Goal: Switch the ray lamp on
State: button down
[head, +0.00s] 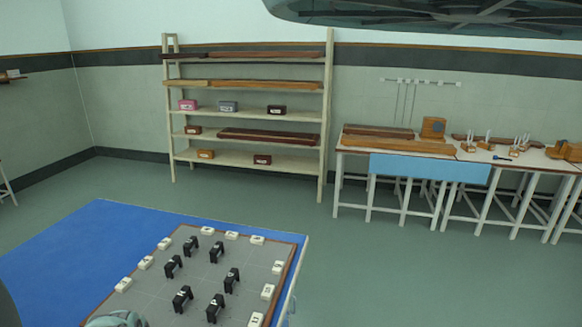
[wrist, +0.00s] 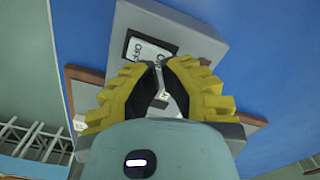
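In the wrist view a grey box-shaped unit (wrist: 190,33) stands over the blue bench top. I take it to be the ray lamp. A white label plate with a dark border (wrist: 150,47) on its face carries lettering that looks like ON and OFF. My gripper (wrist: 161,65), with yellow ribbed fingers and black pads, is in front of this plate. Its fingertips are drawn together, with no object visibly held between them. The fingers hide part of the plate, and I cannot tell whether they touch it or how the switch is set. The lamp is not visible in the head view.
In the head view a blue bench (head: 52,257) carries a grey board (head: 200,262) with black arches and small white blocks. A shelf rack (head: 245,125) and a white table (head: 440,152) with wooden parts stand behind. The floor between (head: 400,265) is clear.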

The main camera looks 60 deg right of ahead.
jog(key=shift+f+b, duration=1)
jog(key=shift+f, duration=0.2)
dwell(0.4)
jog(key=shift+r, duration=0.1)
jog(key=shift+r+p, duration=2)
jog(key=shift+r, duration=1.45)
